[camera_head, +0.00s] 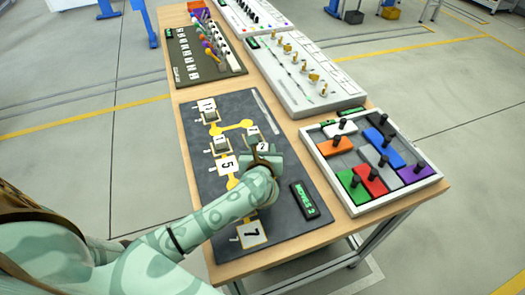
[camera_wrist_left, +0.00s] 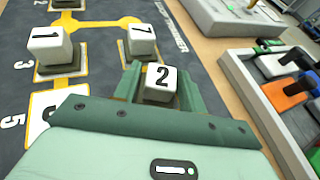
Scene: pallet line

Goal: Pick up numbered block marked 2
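The block marked 2 (camera_wrist_left: 160,80) is a small white cube with a black number. In the left wrist view it stands upright between the two fingers of my left gripper (camera_wrist_left: 160,92), with what looks like a thin gap beside it. In the head view the block (camera_head: 262,147) shows only in part at the end of my left gripper (camera_head: 262,158), over the dark board (camera_head: 290,165). My right gripper is out of view.
Other numbered blocks stand close by, marked 1 (camera_wrist_left: 47,45) and 7 (camera_wrist_left: 141,40). A "MOVES 2" display (camera_head: 305,200) lies on the board. A white tray of coloured handled pieces (camera_head: 428,182) stands to the right.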

